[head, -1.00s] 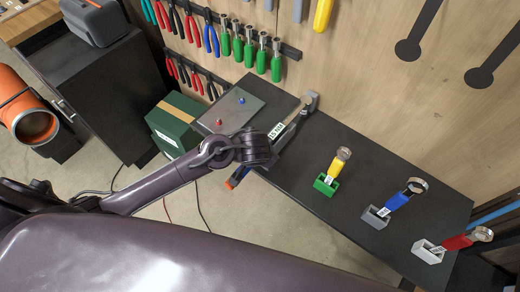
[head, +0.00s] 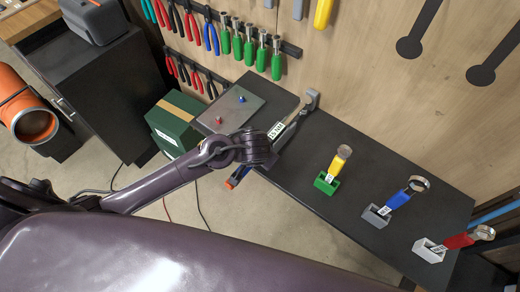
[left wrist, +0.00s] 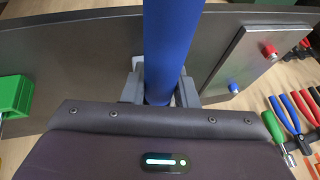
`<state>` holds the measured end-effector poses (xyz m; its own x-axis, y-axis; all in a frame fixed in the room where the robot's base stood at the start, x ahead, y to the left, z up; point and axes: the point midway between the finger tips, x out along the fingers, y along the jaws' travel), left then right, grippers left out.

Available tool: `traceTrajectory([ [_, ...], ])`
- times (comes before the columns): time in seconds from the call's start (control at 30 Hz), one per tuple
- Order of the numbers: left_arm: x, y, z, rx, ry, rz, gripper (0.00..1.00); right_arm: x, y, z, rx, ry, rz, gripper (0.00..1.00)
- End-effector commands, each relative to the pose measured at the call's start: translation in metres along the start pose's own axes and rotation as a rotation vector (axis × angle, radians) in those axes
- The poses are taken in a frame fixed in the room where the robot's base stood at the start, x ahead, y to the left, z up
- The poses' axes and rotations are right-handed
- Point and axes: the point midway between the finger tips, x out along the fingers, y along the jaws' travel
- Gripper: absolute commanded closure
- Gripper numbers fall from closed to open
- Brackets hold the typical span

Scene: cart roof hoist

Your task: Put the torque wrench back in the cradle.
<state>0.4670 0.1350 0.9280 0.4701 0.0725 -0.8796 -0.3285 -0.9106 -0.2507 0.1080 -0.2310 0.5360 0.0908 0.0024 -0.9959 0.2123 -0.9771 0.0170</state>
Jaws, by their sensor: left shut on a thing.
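My left gripper (head: 268,162) is shut on the blue handle of the torque wrench (head: 232,184), whose orange-tipped end sticks out below my wrist, over the near edge of the bench. In the left wrist view the blue handle (left wrist: 172,45) runs between my fingers (left wrist: 160,92). My right gripper is out of view.
On the dark bench (head: 385,165) stand a green holder (head: 326,184) with a yellow tool, a grey holder (head: 375,216) with a blue one and a white holder (head: 429,250) with a red one. A metal plate (head: 232,108) has red and blue knobs. Tools hang behind.

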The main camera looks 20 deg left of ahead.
Motion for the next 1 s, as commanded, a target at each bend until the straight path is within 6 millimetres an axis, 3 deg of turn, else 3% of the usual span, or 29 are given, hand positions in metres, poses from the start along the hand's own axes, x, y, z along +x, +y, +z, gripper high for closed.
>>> traceTrajectory([
  [0.5, 0.0063, 0.0015, 0.0021, -0.001, 0.002, 0.0, 1.0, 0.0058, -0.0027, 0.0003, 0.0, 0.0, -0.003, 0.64],
  [0.53, 0.0063, 0.0015, 0.0022, -0.001, 0.002, 0.0, 0.73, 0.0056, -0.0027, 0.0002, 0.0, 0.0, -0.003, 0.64],
  [0.7, 0.0062, 0.0015, 0.0025, 0.0, 0.001, 0.0, 0.5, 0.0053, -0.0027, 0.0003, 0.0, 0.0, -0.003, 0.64],
  [1.0, 0.0061, 0.0024, 0.0047, 0.002, -0.004, 0.0, 0.48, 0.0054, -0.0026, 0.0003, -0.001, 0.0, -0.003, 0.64],
])
